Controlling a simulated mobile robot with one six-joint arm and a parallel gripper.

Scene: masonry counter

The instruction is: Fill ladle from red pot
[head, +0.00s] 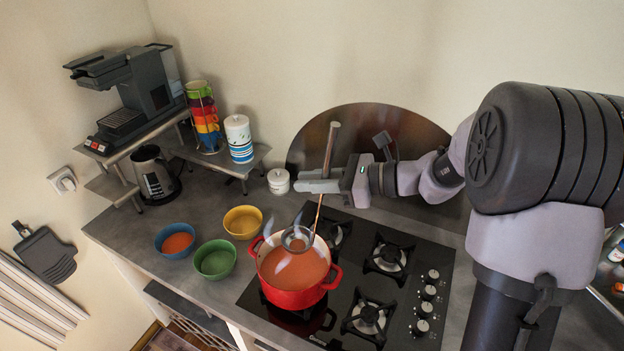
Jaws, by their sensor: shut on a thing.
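The red pot (293,299) stands on the left front burner of the black cooktop, with orange-red soup (288,273) inside and wisps of steam. My gripper (318,186) is shut on the handle of a ladle (331,142), above and behind the pot. The handle sticks up above the fingers and slopes down to the round metal bowl of the ladle. The ladle's bowl appears over the back part of the pot. I cannot tell whether it touches the soup or holds any.
Left of the pot are a blue bowl (172,250) with orange content, a yellow bowl (243,222) and a green bowl (214,259). A white jar (279,181) stands behind. A kettle (154,175), a coffee machine (130,93) and stacked cups (204,117) are back left. Cooktop knobs (428,293) lie right.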

